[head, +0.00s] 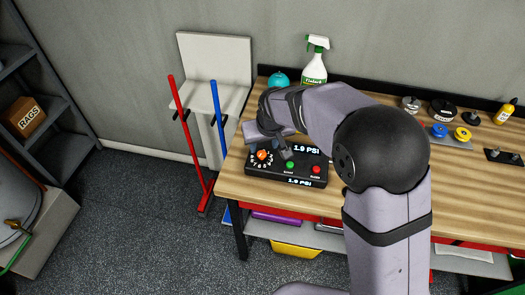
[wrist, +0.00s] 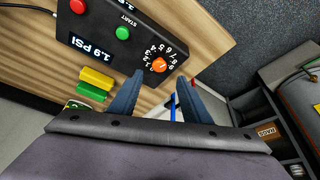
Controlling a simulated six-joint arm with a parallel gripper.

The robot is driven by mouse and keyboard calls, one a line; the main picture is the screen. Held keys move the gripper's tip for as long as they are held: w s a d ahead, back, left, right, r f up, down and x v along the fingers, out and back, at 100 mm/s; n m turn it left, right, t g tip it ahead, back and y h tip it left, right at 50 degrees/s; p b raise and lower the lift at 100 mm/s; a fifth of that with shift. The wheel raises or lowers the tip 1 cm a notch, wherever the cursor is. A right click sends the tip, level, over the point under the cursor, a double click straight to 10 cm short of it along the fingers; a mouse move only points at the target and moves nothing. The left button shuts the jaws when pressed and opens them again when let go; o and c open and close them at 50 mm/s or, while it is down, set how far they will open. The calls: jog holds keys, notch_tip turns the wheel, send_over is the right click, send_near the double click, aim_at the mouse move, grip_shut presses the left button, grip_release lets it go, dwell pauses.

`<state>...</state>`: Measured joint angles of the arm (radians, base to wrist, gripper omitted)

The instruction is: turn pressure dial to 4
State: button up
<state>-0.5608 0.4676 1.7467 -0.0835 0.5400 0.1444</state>
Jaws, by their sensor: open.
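The pressure device is a black box (head: 303,172) on the wooden workbench, with displays reading 1.9 PSI. Its orange dial (head: 262,155) sits at the box's left end, ringed by white numbers. In the wrist view the dial (wrist: 159,65) lies just beyond and between my fingertips; its exact pointer setting is too small to read. My gripper (wrist: 162,77) is open, with one finger on either side of the dial's line and nothing held. I cannot tell whether the fingers touch the dial. In the head view my wrist partly hides the box's back edge.
The box has a green start button (head: 290,165) and a red button (head: 316,170). A yellow and green block (wrist: 95,83) lies beside it. Red and blue bars (head: 218,120) stand left of the bench (head: 260,190).

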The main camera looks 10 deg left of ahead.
aim_at(262, 154)
jog(key=shift+w+f, duration=0.1)
jog(key=shift+f, duration=0.05)
jog(key=shift+p+x, duration=1.3)
jog(key=shift+x, duration=2.2)
jog(key=c, duration=1)
